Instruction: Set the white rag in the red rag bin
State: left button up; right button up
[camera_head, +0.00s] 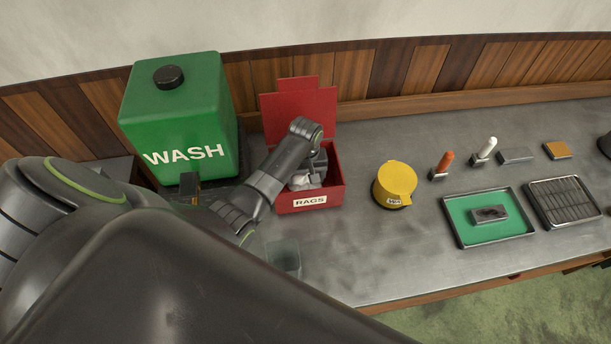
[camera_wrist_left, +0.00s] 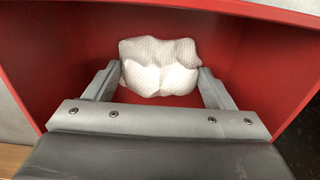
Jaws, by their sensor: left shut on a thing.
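The white rag (camera_wrist_left: 160,68) is a crumpled, textured cloth between the two fingers of my left gripper (camera_wrist_left: 160,82) in the left wrist view. The gripper is shut on it. The red rag bin (camera_head: 331,196), labelled RAGS, stands open on the bench with its lid raised behind. My left gripper (camera_head: 302,184) points down into the bin, with the rag (camera_head: 308,181) inside the walls. The red inner walls (camera_wrist_left: 75,50) surround the rag in the wrist view. I cannot tell whether the rag touches the bin floor. My right gripper is not in view.
A green WASH tank (camera_head: 180,115) stands left of the bin. A yellow canister (camera_head: 394,184) stands to its right. Further right are a green-lined tray (camera_head: 465,232) and a slotted tray (camera_head: 563,203). The bench front between bin and trays is clear.

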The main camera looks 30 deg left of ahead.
aim_at(306, 177)
pick_arm(q)
jog(key=o, duration=0.8)
jog(key=shift+o, duration=0.8)
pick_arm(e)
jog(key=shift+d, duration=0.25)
pick_arm(q)
jog(key=shift+r, duration=0.4)
notch_tip(306, 177, up, 11)
jog(key=b, duration=0.1)
jog(key=shift+r, duration=0.2)
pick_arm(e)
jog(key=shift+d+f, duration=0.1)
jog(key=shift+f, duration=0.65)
